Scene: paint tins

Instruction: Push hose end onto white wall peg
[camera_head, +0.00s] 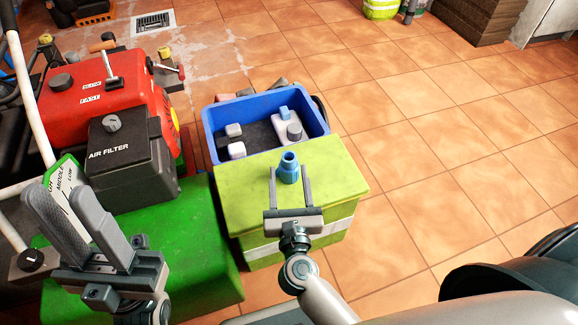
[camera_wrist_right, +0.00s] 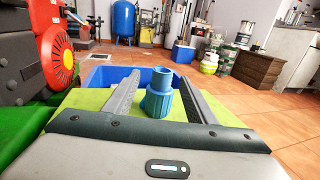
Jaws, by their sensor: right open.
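A blue stepped fitting (camera_head: 288,168), which may be the hose end, stands upright on a yellow-green box (camera_head: 340,180). It also shows in the right wrist view (camera_wrist_right: 158,102). My right gripper (camera_head: 288,183) is open, with one finger on each side of the fitting. In the right wrist view a gap shows between the fitting and each finger. My left gripper (camera_head: 58,190) is open and empty at the lower left, in front of the green mower deck. No hose is seen on the fitting, and I see no white wall peg.
A blue crate (camera_head: 210,125) with several small containers stands behind the box. A red engine (camera_head: 100,95) with a black air filter (camera_head: 125,150) and the green deck (camera_head: 190,235) are at left.

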